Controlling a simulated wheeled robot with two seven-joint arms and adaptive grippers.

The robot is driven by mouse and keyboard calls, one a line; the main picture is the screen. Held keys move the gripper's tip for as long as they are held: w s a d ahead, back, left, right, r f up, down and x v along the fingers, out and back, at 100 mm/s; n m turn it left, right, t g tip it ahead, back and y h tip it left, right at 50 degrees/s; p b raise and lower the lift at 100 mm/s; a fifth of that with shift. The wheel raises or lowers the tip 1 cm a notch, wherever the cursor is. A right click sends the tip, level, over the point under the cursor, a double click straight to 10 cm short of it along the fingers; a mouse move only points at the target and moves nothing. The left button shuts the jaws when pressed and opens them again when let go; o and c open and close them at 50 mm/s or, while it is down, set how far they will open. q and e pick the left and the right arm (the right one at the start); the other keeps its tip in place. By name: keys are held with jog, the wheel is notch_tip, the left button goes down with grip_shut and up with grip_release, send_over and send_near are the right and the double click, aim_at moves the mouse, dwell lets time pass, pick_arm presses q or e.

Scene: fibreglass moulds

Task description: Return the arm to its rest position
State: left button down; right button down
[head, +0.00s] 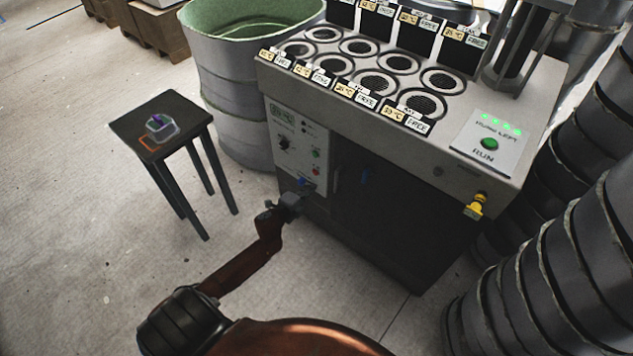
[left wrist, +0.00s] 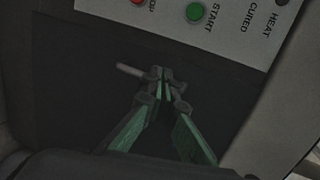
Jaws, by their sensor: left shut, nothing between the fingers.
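My left arm comes in from the bottom of the head view, and its gripper (head: 302,186) is in front of the grey machine (head: 500,178), just below the machine's control panel (head: 301,142). In the left wrist view the green fingers of the left gripper (left wrist: 165,80) are shut with nothing between them. They point at a dark panel below the green START button (left wrist: 194,12) and a red button (left wrist: 139,2). I cannot tell whether the fingertips touch the machine. My right gripper is not in view.
A small dark table (head: 182,119) with a clear box (head: 161,127) on it stands at the left. A large grey drum (head: 228,70) with a green inside stands behind it. Ribbed grey cylinders (head: 560,270) stand at the right. The floor at the lower left is clear.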

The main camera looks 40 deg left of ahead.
pick_arm(q)
jog(key=shift+s, duration=0.25)
jog(key=s+d+f+n+g+y+p, duration=0.1)
jog(key=s+f+n+g, duration=0.3)
jog(key=s+f, duration=1.05)
jog(key=s+f+n+g+p, duration=0.1)
jog(key=s+f+n+g, duration=0.3)
jog(key=s+f, duration=1.05)
jog(key=s+d+f+n+g, duration=0.2)
jog(key=s+d+f, duration=0.2)
jog(key=s, duration=0.7)
jog(key=s+d+f+n+g+h, duration=0.1)
jog(key=s+d+f, duration=0.4)
jog(key=s, duration=0.6)
jog(key=s+d+f+n+g, duration=0.3)
jog(key=s+f, duration=0.5)
jog(key=s, duration=0.3)
jog(key=shift+d+f+n+h+p, duration=0.15)
jog(key=shift+d+n+h+p, duration=0.25)
jog(key=shift+d+n, duration=0.5)
